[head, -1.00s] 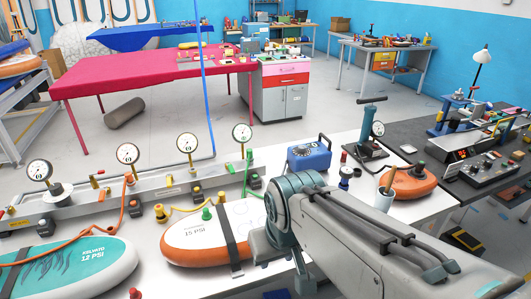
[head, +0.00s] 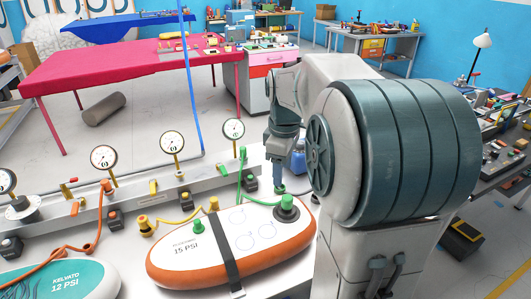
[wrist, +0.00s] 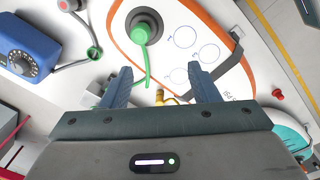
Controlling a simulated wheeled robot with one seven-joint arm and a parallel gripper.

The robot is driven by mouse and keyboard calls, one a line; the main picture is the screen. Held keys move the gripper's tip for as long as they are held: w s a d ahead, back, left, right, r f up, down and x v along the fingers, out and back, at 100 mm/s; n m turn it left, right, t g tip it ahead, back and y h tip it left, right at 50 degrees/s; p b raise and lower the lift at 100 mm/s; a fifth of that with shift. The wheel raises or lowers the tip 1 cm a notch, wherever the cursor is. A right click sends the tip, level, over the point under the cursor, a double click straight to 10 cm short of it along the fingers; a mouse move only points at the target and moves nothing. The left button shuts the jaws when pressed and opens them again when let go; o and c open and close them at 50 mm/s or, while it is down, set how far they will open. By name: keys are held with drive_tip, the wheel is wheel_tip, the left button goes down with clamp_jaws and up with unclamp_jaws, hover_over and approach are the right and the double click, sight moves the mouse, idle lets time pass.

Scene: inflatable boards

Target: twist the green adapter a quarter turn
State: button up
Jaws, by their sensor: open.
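The green adapter (wrist: 140,33) sits on a round black valve (wrist: 147,18) at one end of the white board (wrist: 175,20) with an orange rim. A green hose (wrist: 147,72) trails from the adapter. In the head view the adapter (head: 287,202) shows at the right end of the 15 PSI board (head: 190,232). My gripper (wrist: 162,75) is open and empty, its two blue fingers apart. The adapter lies ahead of the fingertips in the wrist view, not between them. In the head view my gripper (head: 279,184) points down close to the valve; my arm hides part of it.
A blue box with a dial (wrist: 25,52) stands close by. A dark strap (head: 224,240) crosses the board. A rail with several gauges (head: 172,142) runs behind. A teal board (head: 65,278) is at left.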

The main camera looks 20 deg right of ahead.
sight(287, 197)
drive_tip(key=shift+n+g, duration=0.3)
drive_tip(key=shift+n, duration=0.6)
drive_tip(key=w+d+f, duration=0.1)
drive_tip(key=f, duration=0.4)
drive_tip(key=d+f, duration=0.1)
drive_tip(key=f, duration=0.4)
drive_tip(key=w+d+f, duration=0.1)
drive_tip(key=f, duration=0.4)
drive_tip(key=shift+w+d+f, duration=0.1)
drive_tip(key=shift+w, duration=0.2)
drive_tip(key=c, duration=1.1)
drive_tip(key=shift+o, duration=0.8)
drive_tip(key=n+p, duration=0.1)
drive_tip(key=n, duration=0.2)
drive_tip(key=shift+c, duration=0.3)
drive_tip(key=shift+n, duration=1)
